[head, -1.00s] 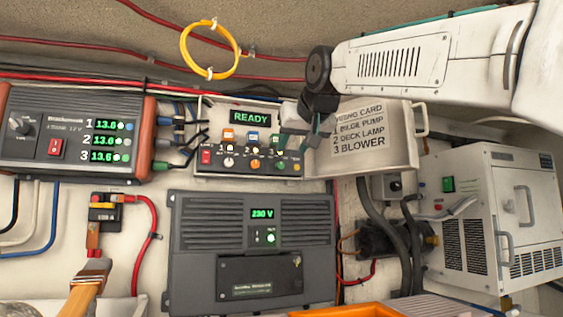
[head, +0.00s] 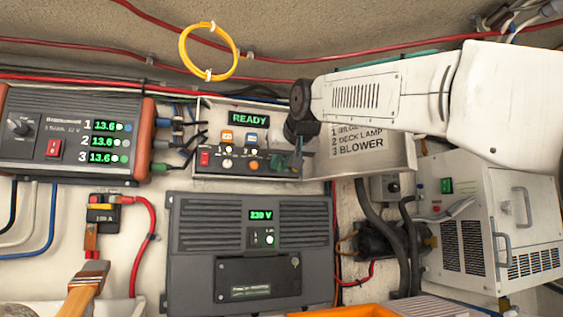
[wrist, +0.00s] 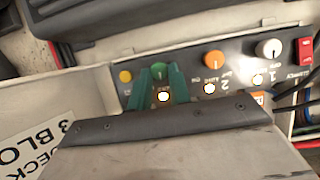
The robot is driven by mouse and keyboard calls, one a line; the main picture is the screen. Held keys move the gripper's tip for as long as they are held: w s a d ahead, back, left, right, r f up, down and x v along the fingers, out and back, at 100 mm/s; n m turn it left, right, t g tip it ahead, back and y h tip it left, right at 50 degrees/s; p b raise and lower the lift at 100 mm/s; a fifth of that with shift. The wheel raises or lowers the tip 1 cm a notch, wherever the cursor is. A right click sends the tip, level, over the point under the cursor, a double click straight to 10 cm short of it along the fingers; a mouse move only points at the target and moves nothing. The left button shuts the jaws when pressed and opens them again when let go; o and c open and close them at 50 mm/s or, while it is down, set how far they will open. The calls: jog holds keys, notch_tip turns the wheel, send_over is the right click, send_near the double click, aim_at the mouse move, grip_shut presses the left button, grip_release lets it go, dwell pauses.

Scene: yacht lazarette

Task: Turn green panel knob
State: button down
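The green knob (wrist: 160,72) sits on the small control panel (wrist: 190,62), between a yellow button (wrist: 125,76) and an orange knob (wrist: 213,59). My gripper (wrist: 160,74) has its two green fingers apart, one on each side of the green knob. Gaps seem to show between the fingers and the knob, so contact is not clear. A lit lamp (wrist: 163,97) shows between the fingers. In the head view my gripper (head: 298,152) is at the right part of the panel, whose display (head: 249,118) reads READY. It partly hides the green knob there.
An open cover with a printed card (head: 395,150) stands right of the panel, close beside my arm. A dark 230 V unit (head: 185,240) is below. A white knob (wrist: 268,48) and red switch (wrist: 304,50) are on the panel's far side. Cables run left of the panel.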

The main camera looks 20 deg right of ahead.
jog(key=shift+d, duration=0.1)
jog(key=m+y, duration=0.2)
jog(key=m, duration=0.1)
jog(key=shift+d, duration=0.2)
jog(key=shift+d+f+m+t+y, duration=0.15)
jog(key=shift+m+y, duration=0.35)
jog(key=shift+m, duration=0.3)
jog(key=shift+f+m+t+y, duration=0.15)
jog(key=shift+m+y, duration=0.35)
jog(key=shift+m, duration=0.3)
jog(key=shift+r, duration=0.1)
jog(key=c, duration=1.3)
grip_release()
